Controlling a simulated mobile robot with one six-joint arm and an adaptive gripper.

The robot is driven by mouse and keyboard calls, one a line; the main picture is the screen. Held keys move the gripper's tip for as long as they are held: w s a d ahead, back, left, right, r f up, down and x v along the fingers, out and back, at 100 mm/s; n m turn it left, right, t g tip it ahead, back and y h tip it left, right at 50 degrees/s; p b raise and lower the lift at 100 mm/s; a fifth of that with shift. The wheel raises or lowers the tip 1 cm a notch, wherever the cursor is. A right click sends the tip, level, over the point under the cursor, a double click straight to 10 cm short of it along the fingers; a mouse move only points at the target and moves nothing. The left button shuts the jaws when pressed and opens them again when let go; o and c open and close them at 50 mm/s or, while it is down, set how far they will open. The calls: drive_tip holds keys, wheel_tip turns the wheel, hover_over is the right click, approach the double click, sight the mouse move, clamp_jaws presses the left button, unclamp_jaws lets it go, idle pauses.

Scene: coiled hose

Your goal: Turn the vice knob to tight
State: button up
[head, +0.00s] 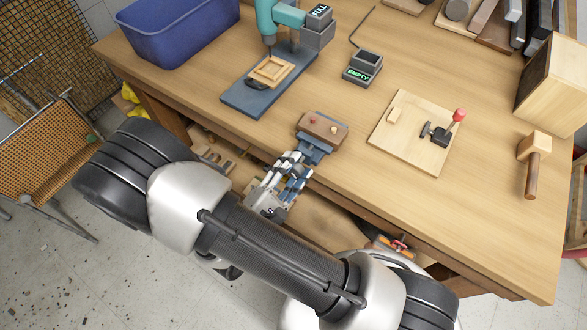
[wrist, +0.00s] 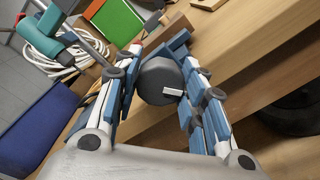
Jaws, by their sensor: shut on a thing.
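The dark round vice knob (wrist: 155,72) has a white mark on its face, which points to the right in the wrist view. My gripper (wrist: 163,50) is shut on the knob, with blue-padded fingers on either side of it. In the head view my gripper (head: 292,163) reaches the front of the blue vice (head: 315,150) at the bench's front edge. A brown wooden block (head: 321,128) with small round pieces on top sits at the vice. The knob is hidden by my fingers in the head view.
The wooden bench (head: 215,65) carries a blue bin (head: 178,40), a teal drill press (head: 268,22), a dark box labelled EMPTY (head: 362,67), a board with a red-handled clamp (head: 408,140) and a mallet (head: 533,165). Bare bench lies between the vice and the board.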

idle(0.4)
drive_tip(key=o, duration=1.1)
drive_tip(key=v, duration=1.2)
